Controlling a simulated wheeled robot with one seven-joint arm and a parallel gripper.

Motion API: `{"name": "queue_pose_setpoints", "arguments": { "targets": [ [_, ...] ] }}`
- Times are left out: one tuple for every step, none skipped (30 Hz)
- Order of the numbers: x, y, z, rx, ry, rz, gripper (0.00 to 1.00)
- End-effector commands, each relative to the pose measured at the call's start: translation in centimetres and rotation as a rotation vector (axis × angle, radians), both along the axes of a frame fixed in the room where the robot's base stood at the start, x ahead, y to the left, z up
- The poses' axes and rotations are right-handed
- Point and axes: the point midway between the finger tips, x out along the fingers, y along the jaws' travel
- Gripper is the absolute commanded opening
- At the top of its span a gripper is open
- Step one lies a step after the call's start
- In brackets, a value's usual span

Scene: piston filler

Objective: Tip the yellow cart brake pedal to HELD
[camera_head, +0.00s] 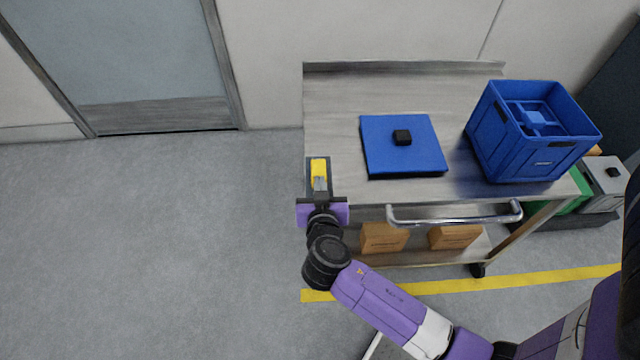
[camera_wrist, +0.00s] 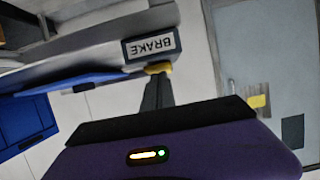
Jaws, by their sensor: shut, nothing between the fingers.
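The yellow brake pedal (camera_head: 319,171) sits on a dark base at the left front corner of the metal cart (camera_head: 340,90). In the wrist view the yellow pedal (camera_wrist: 158,68) shows just past my fingertips, beside a plate (camera_wrist: 152,46) lettered BRAKE that appears upside down. My gripper (camera_head: 320,186) is shut and empty, with its fingertips at the near end of the pedal. It also shows in the wrist view (camera_wrist: 157,78). The fingers look to be at or touching the pedal; I cannot tell whether there is contact. No HELD marking is readable.
A blue lidded box or panel with a black knob (camera_head: 400,160) and a blue crate (camera_head: 545,150) stand on the cart top. A metal handle (camera_head: 455,220) runs along its front. Cardboard boxes (camera_head: 384,239) sit on the lower shelf. The floor (camera_head: 150,240) to the left is clear.

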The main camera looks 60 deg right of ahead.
Motion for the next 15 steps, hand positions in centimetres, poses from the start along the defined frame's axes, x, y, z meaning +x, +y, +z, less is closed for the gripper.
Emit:
{"name": "queue_pose_setpoints", "arguments": {
  "targets": [
    [0.0,0.0,0.0,0.001,0.001,-0.001,0.0],
    [0.0,0.0,0.0,0.001,0.001,-0.001,0.0],
    [0.0,0.0,0.1,0.0,0.0,-0.001,0.0],
    [0.0,0.0,0.1,0.0,0.0,-0.001,0.0],
    [0.0,0.0,0.2,0.0,0.0,-0.001,0.0],
    [0.0,0.0,0.4,0.0,0.0,-0.001,0.0],
    [0.0,0.0,0.5,0.0,0.0,-0.001,0.0],
    [0.0,0.0,0.6,0.0,0.0,-0.001,0.0],
    [0.0,0.0,0.8,0.0,0.0,-0.001,0.0],
    [0.0,0.0,1.0,0.0,0.0,-0.001,0.0],
    [0.0,0.0,1.1,0.0,0.0,-0.001,0.0],
    [0.0,0.0,1.3,0.0,0.0,-0.001,0.0],
    [0.0,0.0,1.4,0.0,0.0,-0.001,0.0],
    [0.0,0.0,1.5,0.0,0.0,-0.001,0.0],
    [0.0,0.0,1.6,0.0,0.0,-0.001,0.0]
  ]
}}
